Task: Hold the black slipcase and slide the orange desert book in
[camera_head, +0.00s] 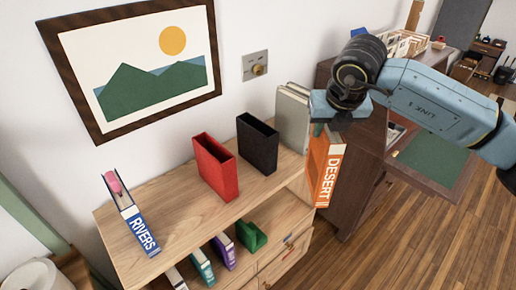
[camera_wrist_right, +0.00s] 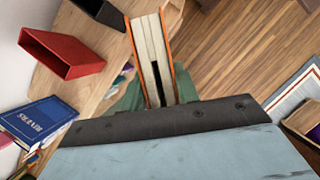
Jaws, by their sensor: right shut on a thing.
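The orange desert book (camera_head: 326,172) hangs upright in my right gripper (camera_head: 322,127), its spine lettering facing the head camera. It is at the right end of the wooden shelf, in front of the shelf's edge. In the right wrist view the orange book (camera_wrist_right: 151,45) shows its page edges between the greenish fingers of the gripper (camera_wrist_right: 160,95). The black slipcase (camera_head: 258,146) stands on the shelf top, its open mouth upward, apart from the book. Part of the black slipcase (camera_wrist_right: 100,12) shows at the top of the wrist view. My left gripper is not in view.
A red slipcase (camera_head: 216,170) stands left of the black one. Grey books (camera_head: 292,118) stand behind the held book. A blue RIVERS book (camera_head: 144,236) with a pink item on it is at the left. Several books fill the lower shelf. A dark desk (camera_head: 360,190) stands at right.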

